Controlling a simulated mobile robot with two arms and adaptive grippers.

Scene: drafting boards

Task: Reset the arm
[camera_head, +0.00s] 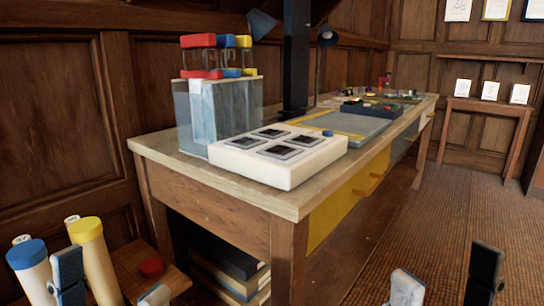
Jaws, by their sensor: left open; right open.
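My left gripper (111,286) is at the bottom left edge of the view. Its two fingertips are apart with nothing between them, in front of a low wooden stand and two capped cylinders. My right gripper (445,283) is at the bottom right edge. Its fingertips are also apart and empty, over the brown ribbed floor. Both are in front of the long wooden table (215,199), low in the picture. The rest of both arms is out of view.
A white block with four dark square recesses (305,171) sits at the table's near end. Behind it stands a clear holder (195,115) with red, blue and yellow-topped items. Cylinders with a blue cap (27,255) and a yellow cap (86,229) stand lower left. Floor at right is clear.

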